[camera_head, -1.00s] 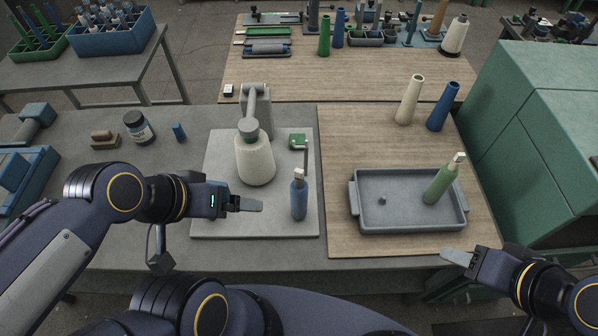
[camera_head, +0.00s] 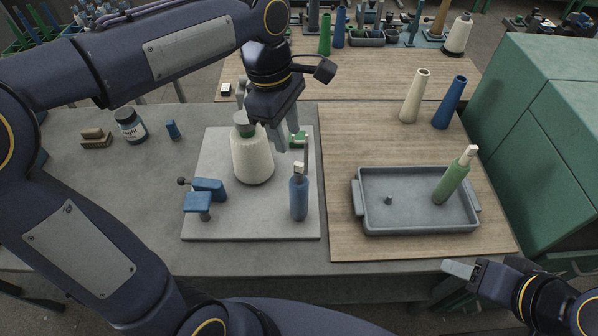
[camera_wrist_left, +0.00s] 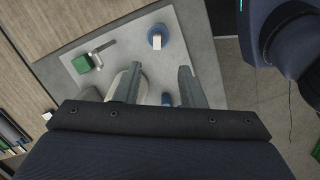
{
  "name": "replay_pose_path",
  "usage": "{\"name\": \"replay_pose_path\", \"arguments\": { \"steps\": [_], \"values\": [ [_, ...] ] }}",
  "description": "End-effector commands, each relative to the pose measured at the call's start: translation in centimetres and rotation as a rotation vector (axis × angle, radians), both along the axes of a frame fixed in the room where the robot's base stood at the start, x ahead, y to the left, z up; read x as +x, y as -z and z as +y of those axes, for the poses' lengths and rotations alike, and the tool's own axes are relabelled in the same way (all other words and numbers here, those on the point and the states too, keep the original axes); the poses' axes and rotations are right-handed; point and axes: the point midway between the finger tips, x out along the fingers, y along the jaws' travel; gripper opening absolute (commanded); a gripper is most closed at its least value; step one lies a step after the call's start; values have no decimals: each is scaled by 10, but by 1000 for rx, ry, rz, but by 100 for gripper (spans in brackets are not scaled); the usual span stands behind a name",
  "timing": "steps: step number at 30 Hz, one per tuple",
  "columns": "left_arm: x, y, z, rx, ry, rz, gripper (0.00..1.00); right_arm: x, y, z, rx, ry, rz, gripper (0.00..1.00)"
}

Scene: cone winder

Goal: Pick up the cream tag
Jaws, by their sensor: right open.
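A small cream block that looks like a tag (camera_head: 299,168) sits on top of an upright blue cone (camera_head: 299,198) on the grey plate. It also shows in the left wrist view (camera_wrist_left: 157,42). A similar pale piece (camera_head: 469,154) tops the tilted green cone (camera_head: 452,182) in the tray. My left gripper (camera_head: 287,146) hangs above the plate, above and a little left of the blue cone, not touching it. In the left wrist view its fingers (camera_wrist_left: 160,70) are apart with nothing held. My right gripper (camera_head: 460,270) is open and empty near the table's front edge.
A white yarn cone (camera_head: 252,157) stands just left of the blue cone, with a green block (camera_head: 298,139) and thin bracket behind. A blue clamp (camera_head: 205,197) sits front left. The grey tray (camera_head: 372,226) lies right; cream (camera_head: 414,97) and blue (camera_head: 450,103) cones stand behind it.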

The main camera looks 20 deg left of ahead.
Motion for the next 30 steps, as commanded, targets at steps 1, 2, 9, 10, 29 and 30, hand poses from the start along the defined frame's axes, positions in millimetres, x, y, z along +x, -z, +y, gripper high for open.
{"name": "replay_pose_path", "arguments": {
  "steps": [1,2,9,10,29,30],
  "values": [
    [4,3,-4,6,-28,13,36,0,3,0,0,0,0,49],
    [6,4,-6,9,-42,19,36,0,3,0,0,0,0,49],
    [6,25,-10,14,-68,31,36,0,3,0,0,0,0,49],
    [6,28,-11,13,-68,31,36,0,3,0,0,0,0,49],
    [4,79,-21,11,-68,27,36,0,-1,0,0,0,0,49],
    [4,79,-21,11,-68,27,34,0,-1,0,0,0,0,49]
  ]
}}
